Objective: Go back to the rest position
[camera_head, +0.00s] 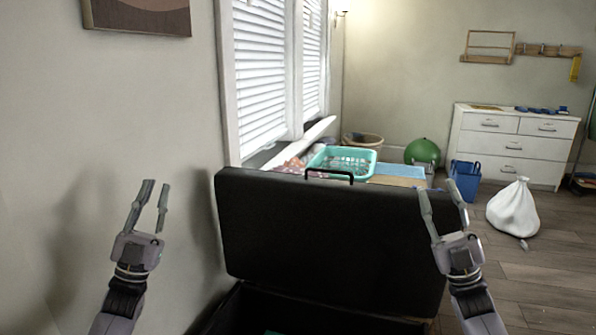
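My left gripper (156,197) is raised at the left, in front of the wall. Its fingers are apart and nothing is between them. My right gripper (438,204) is raised at the right, in front of the right edge of a black case lid. Its fingers are apart and no held object shows between them. The black case (320,240) stands open between my two arms, with its lid upright and a black handle at its top. Most of the inside of the case is cut off at the bottom of the view; a small green patch shows there.
Behind the lid are a teal basket (343,160) and a green ball (422,151). A blue bin (465,180), a white bag (513,209) and a white dresser (514,146) stand at the right. The wall (120,110) is close on the left. Wooden floor (540,260) is open at the lower right.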

